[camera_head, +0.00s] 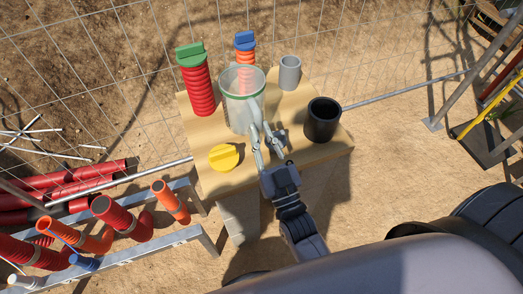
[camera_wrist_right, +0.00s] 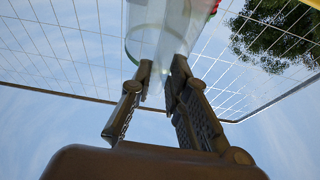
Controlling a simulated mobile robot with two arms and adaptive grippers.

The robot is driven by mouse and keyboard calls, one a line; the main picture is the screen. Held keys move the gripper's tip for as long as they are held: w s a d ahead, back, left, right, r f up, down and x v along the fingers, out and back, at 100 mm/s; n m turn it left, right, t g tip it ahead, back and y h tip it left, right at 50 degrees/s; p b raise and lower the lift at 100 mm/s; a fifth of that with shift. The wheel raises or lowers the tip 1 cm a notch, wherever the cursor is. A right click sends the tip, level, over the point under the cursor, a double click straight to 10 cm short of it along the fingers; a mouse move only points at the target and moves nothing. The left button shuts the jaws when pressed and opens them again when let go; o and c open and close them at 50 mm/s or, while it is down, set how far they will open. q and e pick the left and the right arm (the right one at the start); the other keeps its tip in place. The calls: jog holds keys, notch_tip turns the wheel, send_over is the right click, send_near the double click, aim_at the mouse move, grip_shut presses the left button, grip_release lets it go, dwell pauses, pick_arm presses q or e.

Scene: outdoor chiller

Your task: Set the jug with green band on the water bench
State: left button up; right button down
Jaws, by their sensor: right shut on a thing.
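The clear jug with a green band (camera_head: 241,112) is upright at the middle of the wooden bench (camera_head: 205,180). My right gripper (camera_head: 262,132) is at its near right side, shut on it. In the right wrist view the jug (camera_wrist_right: 160,40) rises between the two fingers of the gripper (camera_wrist_right: 160,75). I cannot tell whether the jug's base touches the bench top. My left gripper is not in view.
Around the jug are a red hose with green cap (camera_head: 197,85), an orange hose with blue cap (camera_head: 245,50), a grey cup (camera_head: 289,72), a black pot (camera_head: 322,120) and a yellow cap (camera_head: 224,157). A rack of hoses (camera_head: 120,260) stands left. Wire fence lies behind.

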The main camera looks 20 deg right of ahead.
notch_tip(320, 180, down, 7)
jog(key=shift+w+d+f+b, duration=0.1)
jog(key=shift+b, duration=0.4)
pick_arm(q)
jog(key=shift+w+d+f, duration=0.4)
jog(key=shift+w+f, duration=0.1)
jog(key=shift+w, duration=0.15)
pick_arm(e)
jog(key=c, duration=1.5)
grip_release()
jog(key=shift+c, duration=0.2)
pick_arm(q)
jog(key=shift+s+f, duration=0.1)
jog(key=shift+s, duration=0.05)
